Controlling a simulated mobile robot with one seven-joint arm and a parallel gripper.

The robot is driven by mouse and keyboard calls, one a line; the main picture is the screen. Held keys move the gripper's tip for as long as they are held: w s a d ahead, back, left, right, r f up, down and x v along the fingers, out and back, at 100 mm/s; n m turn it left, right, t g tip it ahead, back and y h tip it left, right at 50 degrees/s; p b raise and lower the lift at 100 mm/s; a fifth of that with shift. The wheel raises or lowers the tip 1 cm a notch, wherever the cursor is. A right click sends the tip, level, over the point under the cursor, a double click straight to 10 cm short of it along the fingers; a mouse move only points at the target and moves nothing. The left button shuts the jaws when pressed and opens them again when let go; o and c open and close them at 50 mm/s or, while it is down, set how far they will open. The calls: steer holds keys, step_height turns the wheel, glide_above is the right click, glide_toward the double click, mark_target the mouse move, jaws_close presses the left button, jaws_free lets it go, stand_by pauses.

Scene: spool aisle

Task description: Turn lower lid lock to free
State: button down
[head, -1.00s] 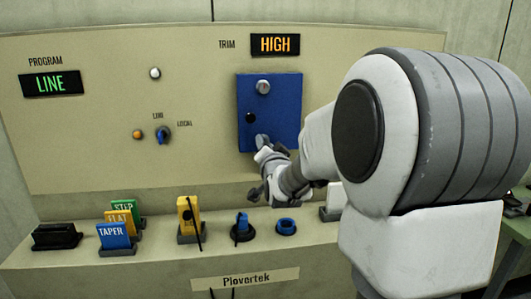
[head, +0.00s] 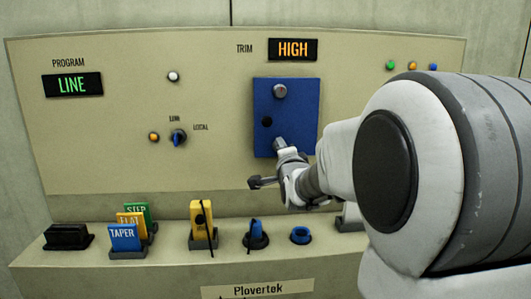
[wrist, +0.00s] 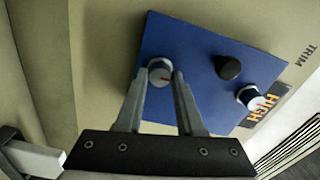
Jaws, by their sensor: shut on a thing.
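The blue lid (head: 286,104) is on the upright panel. It carries an upper lock knob (head: 280,91), a dark round knob (head: 267,122) and, near its bottom edge, the lower lid lock (head: 280,144). In the head view my gripper (head: 281,149) partly covers the lock. The upper lock also shows in the wrist view (wrist: 250,96).
A LINK/LOCAL switch (head: 179,138) is left of the lid.

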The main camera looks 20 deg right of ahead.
steer(key=shift+r, duration=0.1)
stand_by(0.3)
steer(key=c, duration=0.5)
jaws_free()
steer(key=shift+s, duration=0.15)
